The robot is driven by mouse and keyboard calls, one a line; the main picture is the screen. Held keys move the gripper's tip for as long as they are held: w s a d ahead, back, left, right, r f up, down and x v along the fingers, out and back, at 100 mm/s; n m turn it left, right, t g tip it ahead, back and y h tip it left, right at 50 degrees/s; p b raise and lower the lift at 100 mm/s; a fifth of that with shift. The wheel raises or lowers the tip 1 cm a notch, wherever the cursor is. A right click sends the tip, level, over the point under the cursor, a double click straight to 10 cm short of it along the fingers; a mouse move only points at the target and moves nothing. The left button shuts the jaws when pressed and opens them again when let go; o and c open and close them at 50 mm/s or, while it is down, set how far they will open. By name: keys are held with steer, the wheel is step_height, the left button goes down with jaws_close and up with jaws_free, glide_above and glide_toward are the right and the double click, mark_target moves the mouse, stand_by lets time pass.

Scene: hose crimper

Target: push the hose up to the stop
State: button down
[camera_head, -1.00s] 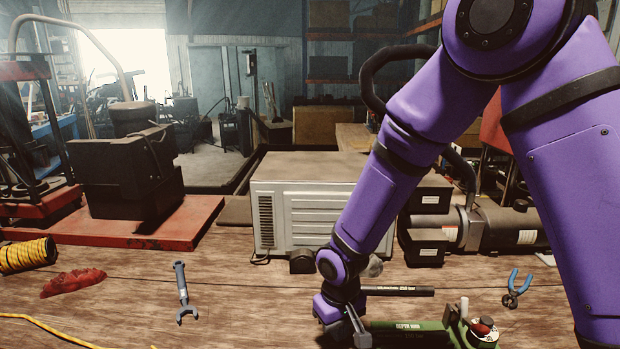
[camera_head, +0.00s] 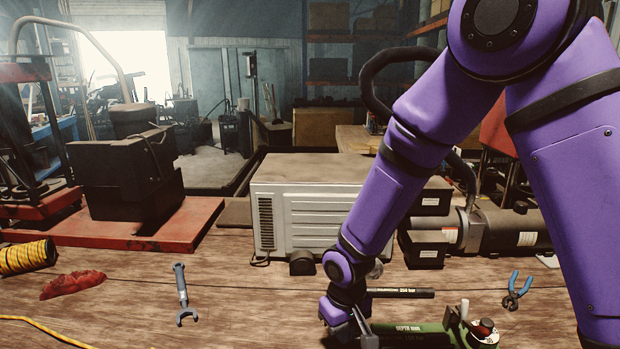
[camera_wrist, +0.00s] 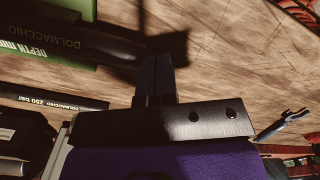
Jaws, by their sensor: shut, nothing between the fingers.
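The green crimper (camera_head: 428,327), marked with a depth scale, lies on the bench at the lower right of the head view. It also shows at the upper left of the wrist view (camera_wrist: 50,52). A black hose with white lettering (camera_wrist: 85,35) lies along it in the wrist view. Its free end points toward my gripper. My gripper (camera_wrist: 157,62) is shut and empty, with its fingertips close to that end; whether they touch it I cannot tell. In the head view my gripper (camera_head: 362,324) is at the crimper's left end. The hose's other end is hidden.
A second black hose (camera_head: 402,293) lies behind the crimper. Blue pliers (camera_head: 517,290) lie to the right. A wrench (camera_head: 183,293), a red rag (camera_head: 72,284) and a yellow coil (camera_head: 27,256) lie left. A pale metal housing (camera_head: 315,187) stands behind. The bench between wrench and gripper is clear.

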steer(key=shift+s+d, duration=0.15)
steer(key=shift+d, duration=3.25)
steer(key=shift+a, duration=0.5)
steer(key=shift+r, duration=4)
steer(key=shift+d+r, duration=0.25)
steer(key=shift+r, duration=0.15)
steer(key=s+d+r+m+t, duration=0.25)
steer(key=d+r, duration=0.25)
steer(key=r, duration=0.3)
steer(key=s+d+r+m+t, duration=0.1)
steer(key=s+d+r, duration=0.3)
steer(key=d+r, duration=0.3)
steer(key=s+d+r+m+t, duration=0.1)
steer(key=s+d+r+m, duration=0.1)
steer(key=s+d+r, duration=0.3)
steer(key=s+r, duration=0.3)
steer(key=s, duration=0.3)
steer(key=shift+s+r+t, duration=0.15)
steer(key=shift+s+t, duration=0.2)
steer(key=shift+s, duration=0.05)
